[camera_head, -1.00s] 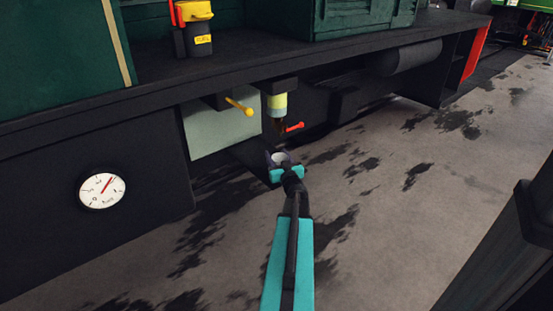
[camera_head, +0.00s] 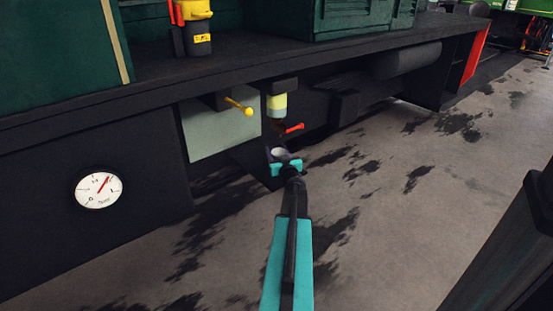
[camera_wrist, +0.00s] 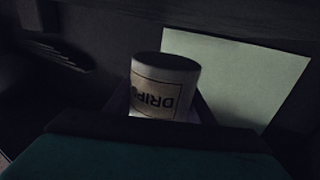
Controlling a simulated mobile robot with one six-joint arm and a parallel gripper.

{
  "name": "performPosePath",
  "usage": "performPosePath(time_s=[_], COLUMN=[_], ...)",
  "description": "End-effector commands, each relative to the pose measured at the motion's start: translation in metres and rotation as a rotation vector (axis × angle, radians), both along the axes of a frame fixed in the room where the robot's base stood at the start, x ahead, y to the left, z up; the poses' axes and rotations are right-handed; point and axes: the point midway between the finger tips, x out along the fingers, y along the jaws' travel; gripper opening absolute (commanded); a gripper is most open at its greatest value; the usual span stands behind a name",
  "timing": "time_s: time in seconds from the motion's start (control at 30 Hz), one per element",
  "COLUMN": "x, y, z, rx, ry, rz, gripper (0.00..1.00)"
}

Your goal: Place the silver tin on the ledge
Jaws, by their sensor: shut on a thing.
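The silver tin (camera_wrist: 165,88) shows large in the wrist view, with a tan label reading "DRIPS" upside down in that picture. Its lower part is hidden behind my gripper. My gripper (camera_head: 281,156) is shut on the tin, whose pale top (camera_head: 278,153) shows between the fingers in the head view. A dark ledge-like plate (camera_head: 250,163) juts out below the pale panel, just left of the tin. I cannot tell whether the tin touches it.
A yellow-handled lever (camera_head: 238,106), a yellow-green cylinder (camera_head: 277,105) and a red-handled tap (camera_head: 290,129) hang under the running board (camera_head: 150,92), close above my gripper. A pale panel (camera_head: 215,128) stands behind. A round gauge (camera_head: 98,187) is at left. Stained floor is open at right.

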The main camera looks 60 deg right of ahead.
Motion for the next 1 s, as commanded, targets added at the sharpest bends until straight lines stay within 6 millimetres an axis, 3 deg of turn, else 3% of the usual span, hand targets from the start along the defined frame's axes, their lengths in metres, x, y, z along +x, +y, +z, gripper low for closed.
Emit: performPosePath(time_s=[0.4, 0.97, 1.0], x=[0.000, 0.001, 0.001], y=[0.000, 0.000, 0.000], z=[-0.033, -0.037, -0.037], rx=[0.000, 0.000, 0.000], ry=[0.000, 0.000, 0.000], rz=[0.000, 0.002, 0.002], gripper=[0.25, 0.25, 0.52])
